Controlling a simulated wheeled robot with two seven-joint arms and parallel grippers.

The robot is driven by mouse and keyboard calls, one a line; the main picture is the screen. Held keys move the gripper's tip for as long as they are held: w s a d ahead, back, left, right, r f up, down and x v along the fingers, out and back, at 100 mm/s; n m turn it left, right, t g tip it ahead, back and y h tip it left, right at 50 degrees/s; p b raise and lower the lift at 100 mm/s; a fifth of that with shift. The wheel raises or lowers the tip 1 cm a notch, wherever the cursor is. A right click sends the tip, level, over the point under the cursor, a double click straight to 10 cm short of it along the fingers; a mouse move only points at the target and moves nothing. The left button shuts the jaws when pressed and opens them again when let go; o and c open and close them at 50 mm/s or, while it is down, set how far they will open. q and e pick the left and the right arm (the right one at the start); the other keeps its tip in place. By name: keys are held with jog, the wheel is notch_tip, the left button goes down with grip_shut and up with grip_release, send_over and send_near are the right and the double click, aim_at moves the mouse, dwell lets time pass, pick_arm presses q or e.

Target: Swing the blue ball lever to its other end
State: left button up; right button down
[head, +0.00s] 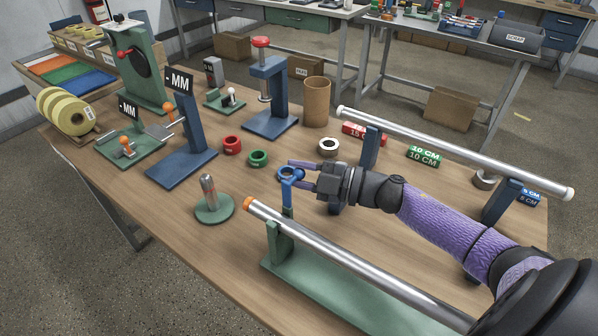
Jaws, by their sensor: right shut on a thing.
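My right gripper (299,174) reaches in from the right. Its fingers are shut on a blue ring-shaped piece (288,174), above the near roller. A short blue upright (288,196) shows just below this piece; I cannot tell whether they are joined. No lever with a clearly blue ball shows. A blue stand (182,155) with an MM sign carries a lever with an orange knob (169,107). My left gripper is out of view.
The near metal roller (350,262) lies on a green base below my right arm. A far roller (450,152) runs behind it. Red (232,145), green (258,158) and white (328,147) rings and a green-based metal post (208,192) stand on the wooden table.

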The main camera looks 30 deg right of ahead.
dwell(0.5)
jog(key=shift+w+d+f+m, duration=0.1)
jog(key=shift+d+f+m, duration=0.1)
jog(key=shift+m, duration=0.4)
jog(key=shift+w+d+f+m, duration=0.1)
jog(key=shift+d+f+m, duration=0.1)
jog(key=shift+m, duration=0.4)
jog(key=shift+c, duration=2.2)
grip_release()
jog(key=v, duration=1)
jog(key=shift+f, duration=0.3)
